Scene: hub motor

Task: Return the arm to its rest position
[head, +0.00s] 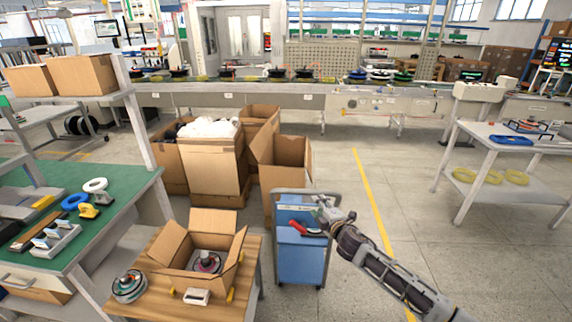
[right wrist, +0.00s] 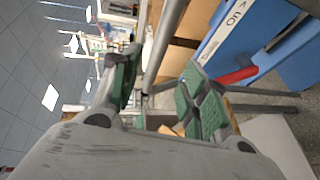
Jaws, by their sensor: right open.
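My right arm comes in from the lower right in the head view, and its gripper (head: 322,207) hangs over the top of a blue cart. In the right wrist view the two green-padded fingers of this gripper (right wrist: 158,95) are spread apart with nothing between them. My left gripper does not show. A hub motor (head: 207,262) lies inside an open cardboard box (head: 180,249) on a wooden table.
The blue cart (head: 300,259) carries a red-handled tool (head: 305,229) close to my right gripper. Large cardboard boxes (head: 216,170) stand behind it. A green workbench (head: 120,215) is at left, and a white table (head: 490,150) at right. Floor right of the cart is clear.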

